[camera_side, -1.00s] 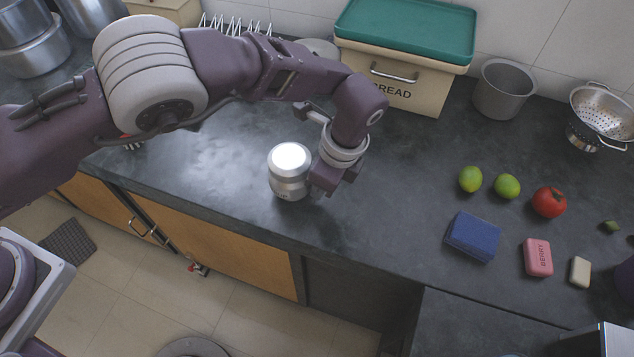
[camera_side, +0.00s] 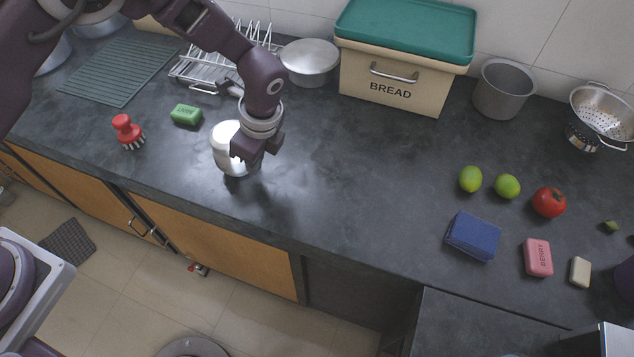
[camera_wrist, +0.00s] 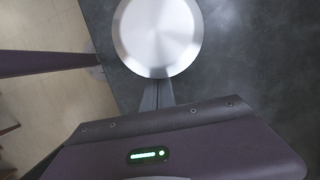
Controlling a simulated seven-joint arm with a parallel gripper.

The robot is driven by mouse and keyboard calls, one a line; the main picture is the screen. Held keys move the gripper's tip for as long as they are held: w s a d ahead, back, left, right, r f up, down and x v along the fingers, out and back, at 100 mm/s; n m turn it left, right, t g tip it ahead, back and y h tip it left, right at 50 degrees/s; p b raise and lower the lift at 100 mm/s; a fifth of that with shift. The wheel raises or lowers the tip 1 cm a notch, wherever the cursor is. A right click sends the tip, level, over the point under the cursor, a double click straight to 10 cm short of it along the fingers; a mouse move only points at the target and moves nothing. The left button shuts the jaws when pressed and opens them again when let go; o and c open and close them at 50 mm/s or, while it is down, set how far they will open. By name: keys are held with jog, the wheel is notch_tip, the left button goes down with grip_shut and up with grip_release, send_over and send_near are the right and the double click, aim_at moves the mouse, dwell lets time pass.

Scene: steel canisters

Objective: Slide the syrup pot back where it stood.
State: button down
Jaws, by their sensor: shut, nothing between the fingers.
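The syrup pot (camera_side: 222,150) is a steel canister with a shiny round lid. It stands upright on the dark counter, left of the middle in the side view, partly hidden behind my gripper. In the wrist view its lid (camera_wrist: 158,36) shows from above at the top of the picture. My gripper (camera_side: 246,160) is low over the counter at the pot's right side, with its fingers shut and nothing between them. In the wrist view the closed fingers (camera_wrist: 157,94) point at the near edge of the pot; whether they touch it I cannot tell.
The counter's front edge (camera_side: 215,216) is near.

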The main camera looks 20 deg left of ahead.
jog(key=shift+a, duration=1.05)
jog(key=d, duration=0.4)
jog(key=v, duration=1)
jog(key=s+a+r+n+h, duration=0.2)
jog(key=a+r+n, duration=0.35)
jog(key=r, duration=0.55)
jog(key=s+a+r+n+t, duration=0.2)
jog(key=s+a+r+n, duration=0.3)
jog(key=s+a+r, duration=0.25)
jog(key=s+a+n+t, duration=0.1)
jog(key=s+a+n, duration=0.1)
jog(key=s+n, duration=0.2)
jog(key=s+a+r+n+t, duration=0.1)
jog(key=s+a+n+t, duration=0.1)
jog(key=s, duration=0.8)
jog(key=shift+s+a+r+n+h, duration=0.35)
jog(key=shift+a+n, duration=0.2)
jog(key=shift+n, duration=0.6)
